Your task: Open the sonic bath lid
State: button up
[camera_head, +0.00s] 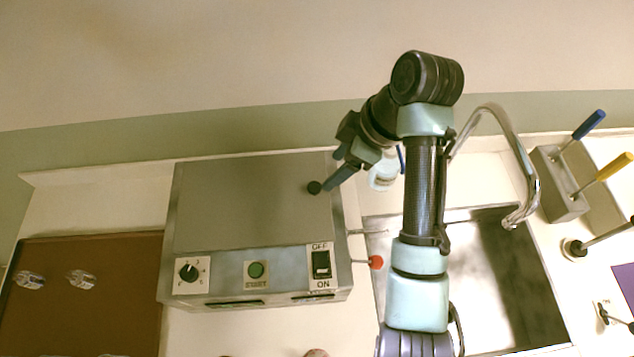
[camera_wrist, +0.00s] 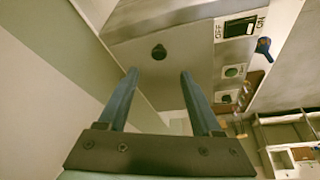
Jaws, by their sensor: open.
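The sonic bath (camera_head: 255,270) is a grey metal box on the counter. Its flat lid (camera_head: 235,205) is shut, with a round black knob (camera_head: 314,187) near the right edge. The knob also shows in the wrist view (camera_wrist: 159,52). My gripper (camera_head: 332,178) is open and empty, its blue-grey fingers close to the knob in the head view. In the wrist view my gripper (camera_wrist: 158,75) has its fingertips on either side of the knob's line, with the knob just beyond them. No contact with the knob is visible.
The bath's front has a dial (camera_head: 188,272), a green start button (camera_head: 256,270) and an off/on switch (camera_head: 321,264). A red-tipped lever (camera_head: 375,262) sticks out at right. A sink (camera_head: 505,275) with a curved faucet (camera_head: 527,180) lies to the right. A brown mat (camera_head: 100,262) is at left.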

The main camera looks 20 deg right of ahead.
aim_at(315, 186)
jog(key=p+x, duration=0.3)
jog(key=x, duration=0.5)
jog(key=shift+w+f, duration=0.15)
jog(key=shift+f, duration=0.2)
grip_shut()
dwell(0.9)
